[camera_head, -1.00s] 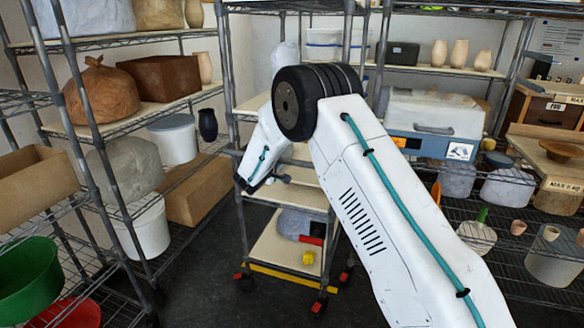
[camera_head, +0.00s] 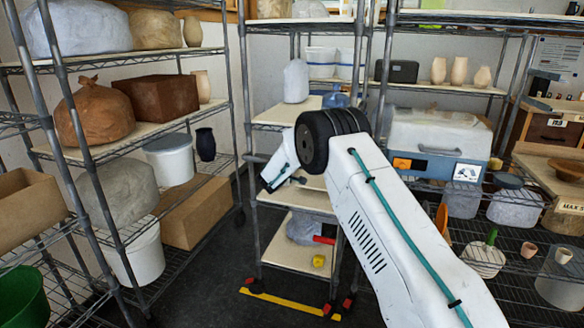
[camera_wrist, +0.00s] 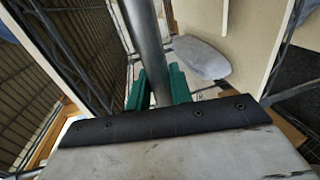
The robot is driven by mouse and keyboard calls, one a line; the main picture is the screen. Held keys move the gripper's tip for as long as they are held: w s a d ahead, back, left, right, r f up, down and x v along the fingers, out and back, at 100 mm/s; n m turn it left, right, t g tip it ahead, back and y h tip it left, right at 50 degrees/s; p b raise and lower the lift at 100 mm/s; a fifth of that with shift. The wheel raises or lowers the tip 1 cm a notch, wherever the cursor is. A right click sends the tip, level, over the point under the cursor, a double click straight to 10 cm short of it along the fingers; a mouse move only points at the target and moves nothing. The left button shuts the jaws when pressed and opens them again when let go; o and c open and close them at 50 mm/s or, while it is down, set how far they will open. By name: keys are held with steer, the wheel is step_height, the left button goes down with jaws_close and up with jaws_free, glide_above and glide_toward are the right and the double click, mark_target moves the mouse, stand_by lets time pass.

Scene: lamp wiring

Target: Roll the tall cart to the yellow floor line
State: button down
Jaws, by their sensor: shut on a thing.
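The tall cart (camera_head: 292,257) stands upright in the middle of the head view, with grey posts, pale shelves and casters with red parts. The yellow floor line (camera_head: 285,301) runs along the floor at its near side. The near casters appear at or just behind the line; exact contact is unclear. My gripper (camera_wrist: 158,88) has green fingers shut around a grey upright post (camera_wrist: 145,45), which appears to be the cart's. In the head view my arm hides part of the cart's right side, and the fingers are hard to make out.
A wire rack (camera_head: 106,220) with buckets and boxes stands close on the left. Another rack (camera_head: 500,268) with pots is on the right. A grey bag, a red block (camera_head: 324,240) and a yellow object (camera_head: 318,261) are on the cart's low shelf. Dark floor (camera_head: 205,290) is clear at front left.

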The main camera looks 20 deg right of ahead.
steer(key=shift+w+a, duration=0.15)
steer(key=shift+a, duration=0.05)
steer(key=c, duration=1.3)
jaws_free()
steer(key=shift+f, duration=0.1)
steer(key=shift+d, duration=0.3)
steer(key=v, duration=0.7)
steer(key=shift+s+a, duration=0.2)
steer(key=shift+s, duration=0.1)
